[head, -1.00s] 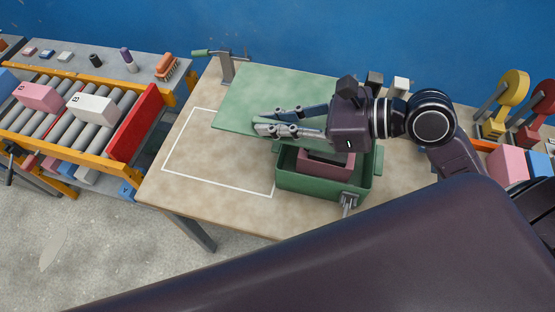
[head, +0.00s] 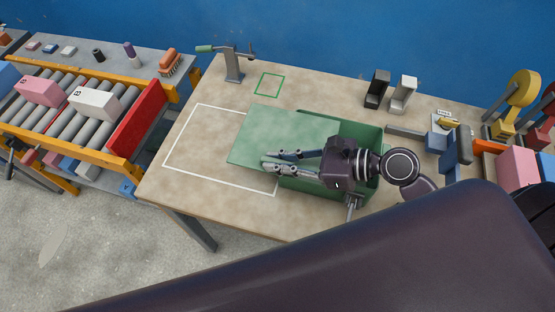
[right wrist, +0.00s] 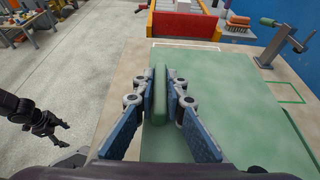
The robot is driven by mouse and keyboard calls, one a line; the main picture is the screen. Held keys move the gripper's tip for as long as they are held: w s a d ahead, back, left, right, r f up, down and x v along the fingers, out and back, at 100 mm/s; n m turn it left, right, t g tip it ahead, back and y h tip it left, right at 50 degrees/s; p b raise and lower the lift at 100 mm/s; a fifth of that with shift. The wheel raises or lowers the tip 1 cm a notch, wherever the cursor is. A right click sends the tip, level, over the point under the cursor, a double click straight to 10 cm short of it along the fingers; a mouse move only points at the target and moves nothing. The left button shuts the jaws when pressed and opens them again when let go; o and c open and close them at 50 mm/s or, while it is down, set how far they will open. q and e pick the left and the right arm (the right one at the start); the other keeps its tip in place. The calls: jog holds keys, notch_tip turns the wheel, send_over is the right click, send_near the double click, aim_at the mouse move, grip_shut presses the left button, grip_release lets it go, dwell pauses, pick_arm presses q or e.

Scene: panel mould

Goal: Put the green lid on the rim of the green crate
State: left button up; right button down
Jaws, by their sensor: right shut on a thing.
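The green lid (head: 262,128) is a flat plate over the left part of the green crate (head: 371,133) and juts out past it to the left. The crate's right end shows uncovered beside my arm. My right gripper (head: 267,163) is shut on the lid's raised bar handle, which stands between its fingers in the right wrist view (right wrist: 160,95). I cannot tell whether the lid touches the rim. The crate's contents are hidden. My left gripper (right wrist: 50,127) shows at the left of the right wrist view, dark, fingers apart and empty, away from the lid.
A white outline (head: 190,150) and a small green outline (head: 270,85) mark the table. A clamp stand (head: 233,65) is at its back left. Black (head: 377,90) and white (head: 404,95) blocks stand at the back. A roller conveyor (head: 80,105) is left.

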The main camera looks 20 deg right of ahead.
jog(key=c, duration=2)
grip_release()
jog(key=shift+o, duration=0.2)
jog(key=b+v, duration=0.1)
jog(key=v, duration=1.1)
jog(key=shift+s, duration=0.1)
jog(key=shift+a, duration=0.1)
